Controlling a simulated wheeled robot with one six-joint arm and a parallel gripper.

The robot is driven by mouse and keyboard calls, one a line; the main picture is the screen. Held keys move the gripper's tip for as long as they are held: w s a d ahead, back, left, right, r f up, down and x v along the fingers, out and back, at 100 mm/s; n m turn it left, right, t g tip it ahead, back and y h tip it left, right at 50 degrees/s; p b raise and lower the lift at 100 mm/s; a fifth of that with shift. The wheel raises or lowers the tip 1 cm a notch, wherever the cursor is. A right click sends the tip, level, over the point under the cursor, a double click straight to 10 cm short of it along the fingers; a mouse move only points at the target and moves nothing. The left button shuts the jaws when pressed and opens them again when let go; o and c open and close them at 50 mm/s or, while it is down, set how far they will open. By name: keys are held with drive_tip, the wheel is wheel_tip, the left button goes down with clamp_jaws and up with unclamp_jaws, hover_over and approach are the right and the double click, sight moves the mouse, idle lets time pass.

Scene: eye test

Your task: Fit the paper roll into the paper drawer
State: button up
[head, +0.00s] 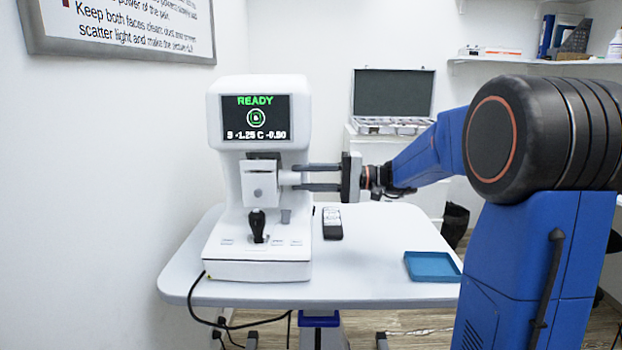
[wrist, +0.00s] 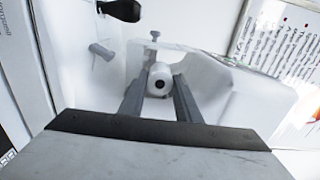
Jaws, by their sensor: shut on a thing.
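The white paper roll (head: 288,178) is held between the two dark fingers of my gripper (head: 297,178), at the right side of the eye-test machine. The white box-like part that looks like the paper drawer (head: 259,183) sticks out on the machine's front below the screen, with a round grey knob. The roll is right beside it. I cannot tell whether the roll is inside the drawer or touching it, as its far end is hidden.
The machine (head: 259,130) stands on a white table (head: 375,285), its screen reading READY. A black joystick (head: 257,225) rises from its base. A dark remote (head: 332,223) and a blue tray (head: 432,267) lie to the right. The table between them is clear.

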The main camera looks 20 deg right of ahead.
sight(279, 190)
drive_tip(key=shift+x, duration=3.55)
drive_tip(key=shift+f, duration=0.15)
drive_tip(key=shift+f, duration=0.1)
drive_tip(key=o, duration=0.9)
drive_tip(key=shift+s+f, duration=0.1)
drive_tip(key=shift+f, duration=0.05)
drive_tip(key=shift+d+f, duration=0.1)
drive_tip(key=v, duration=1.7)
drive_tip(key=shift+d+r, duration=0.15)
drive_tip(key=shift+r, duration=0.25)
